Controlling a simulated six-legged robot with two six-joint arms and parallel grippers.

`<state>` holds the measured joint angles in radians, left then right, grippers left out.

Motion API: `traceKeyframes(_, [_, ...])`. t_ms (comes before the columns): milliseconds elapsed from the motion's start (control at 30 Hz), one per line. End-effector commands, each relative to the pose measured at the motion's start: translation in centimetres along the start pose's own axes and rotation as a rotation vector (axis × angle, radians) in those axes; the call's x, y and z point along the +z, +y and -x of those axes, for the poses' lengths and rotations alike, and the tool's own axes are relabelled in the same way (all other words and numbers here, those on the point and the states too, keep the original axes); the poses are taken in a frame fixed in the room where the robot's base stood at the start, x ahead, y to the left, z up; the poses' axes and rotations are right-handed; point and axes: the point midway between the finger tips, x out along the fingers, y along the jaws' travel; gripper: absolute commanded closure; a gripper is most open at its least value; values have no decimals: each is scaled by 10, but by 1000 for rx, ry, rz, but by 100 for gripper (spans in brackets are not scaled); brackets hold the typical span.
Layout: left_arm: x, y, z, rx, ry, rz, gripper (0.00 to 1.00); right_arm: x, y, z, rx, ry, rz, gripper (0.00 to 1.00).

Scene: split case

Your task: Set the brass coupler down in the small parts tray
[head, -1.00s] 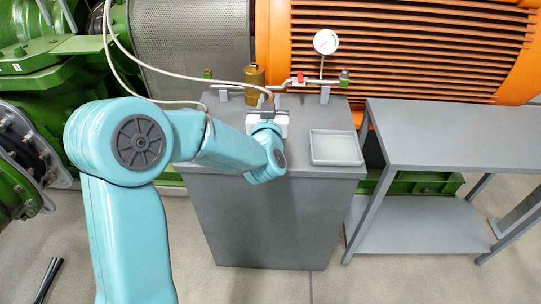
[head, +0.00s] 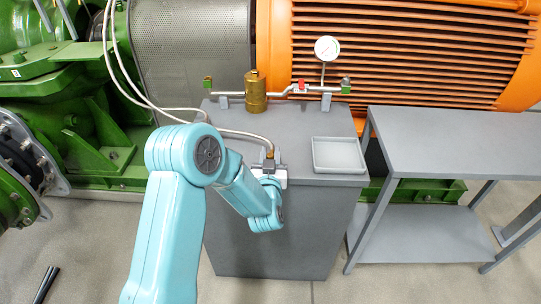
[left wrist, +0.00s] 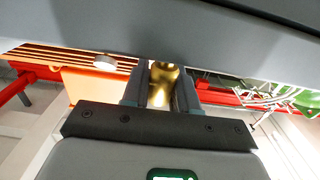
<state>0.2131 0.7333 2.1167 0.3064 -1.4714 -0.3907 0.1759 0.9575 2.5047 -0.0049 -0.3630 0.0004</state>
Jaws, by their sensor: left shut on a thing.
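The brass coupler (head: 268,155) is at the end of a pale hose in the head view. My left gripper (head: 269,163) is shut on it, near the front of the grey cabinet top. In the left wrist view the brass coupler (left wrist: 160,84) shows between the two dark fingers of my left gripper (left wrist: 160,93). The small parts tray (head: 338,168) is a shallow, light grey, empty tray on the right of the cabinet top. My gripper is left of the tray and apart from it. My right gripper is not in view.
A pipe (head: 308,88) with a brass cylinder (head: 255,93), a red-handled valve and a gauge (head: 326,48) runs along the cabinet's back edge. The hose (head: 172,109) trails from the upper left. A grey table (head: 450,135) stands at the right.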

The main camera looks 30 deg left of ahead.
Motion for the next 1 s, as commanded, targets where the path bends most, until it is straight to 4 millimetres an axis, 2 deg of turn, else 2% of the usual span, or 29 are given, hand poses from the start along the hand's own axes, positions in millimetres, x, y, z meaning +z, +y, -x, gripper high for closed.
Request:
traceKeyframes(167, [4,0,0,0,0,0,100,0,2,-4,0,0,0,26])
traceKeyframes(200, [4,0,0,1,-1,0,69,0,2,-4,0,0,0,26])
traceKeyframes(267, [2,0,0,1,-1,0,49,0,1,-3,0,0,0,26])
traceKeyframes(300, [2,0,0,1,-1,0,46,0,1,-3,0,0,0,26])
traceKeyframes(667, [-1,0,2,1,-2,-1,46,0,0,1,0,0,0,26])
traceKeyframes(767, [1,1,20,3,-3,-1,46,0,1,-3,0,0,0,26])
traceKeyframes(1000, [2,1,77,4,-3,-1,46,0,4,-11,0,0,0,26])
